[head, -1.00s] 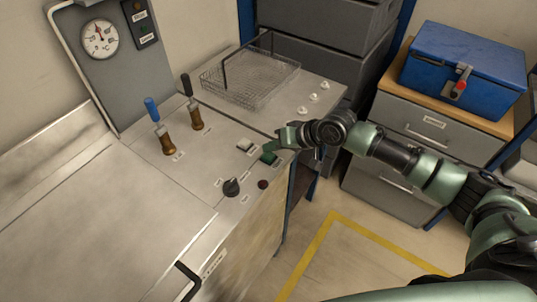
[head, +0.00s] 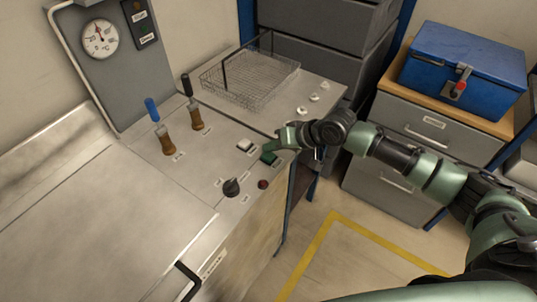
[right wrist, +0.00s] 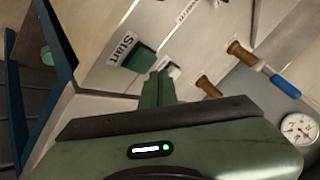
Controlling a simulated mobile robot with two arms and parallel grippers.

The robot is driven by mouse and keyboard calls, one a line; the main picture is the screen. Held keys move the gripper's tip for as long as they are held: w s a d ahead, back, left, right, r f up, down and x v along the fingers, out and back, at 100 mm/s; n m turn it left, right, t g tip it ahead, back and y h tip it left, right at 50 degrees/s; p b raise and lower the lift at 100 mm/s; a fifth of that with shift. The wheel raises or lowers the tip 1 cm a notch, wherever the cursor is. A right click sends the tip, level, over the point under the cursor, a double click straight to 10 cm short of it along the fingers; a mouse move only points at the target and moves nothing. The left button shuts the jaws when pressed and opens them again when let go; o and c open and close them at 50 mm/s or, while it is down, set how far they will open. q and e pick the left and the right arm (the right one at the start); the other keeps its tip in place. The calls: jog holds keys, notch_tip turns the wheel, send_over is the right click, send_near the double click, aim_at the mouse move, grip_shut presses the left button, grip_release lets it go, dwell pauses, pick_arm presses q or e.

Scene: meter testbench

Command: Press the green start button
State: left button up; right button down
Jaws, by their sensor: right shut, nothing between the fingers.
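The green start button (head: 269,157) sits on the grey bench panel near its right edge. In the right wrist view the green button (right wrist: 139,58) shows beside a label reading "Start". My right gripper (head: 284,141) is just beyond and to the right of the button. In the right wrist view its shut, empty fingers (right wrist: 158,80) point at the panel just below and right of the button. They look close to it, with the button's face uncovered; I cannot tell whether they touch it. My left gripper is not in view.
A white button (head: 245,145) is beside the green one. A black knob (head: 231,187) and a red button (head: 263,184) are nearer. Two brass-coloured valves with blue (head: 152,109) and black handles stand left. A wire basket (head: 250,80) lies behind. A gauge (head: 100,39) is on the upright panel.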

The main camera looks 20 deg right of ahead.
aim_at(271, 157)
jog(key=shift+f, duration=0.15)
dwell(0.3)
jog(key=shift+f, duration=0.25)
jog(key=shift+f, duration=0.5)
dwell(0.7)
jog(key=shift+r, duration=0.15)
jog(key=shift+r+p, duration=0.75)
jog(key=shift+p, duration=0.25)
notch_tip(271, 157, up, 5)
jog(key=p, duration=0.5)
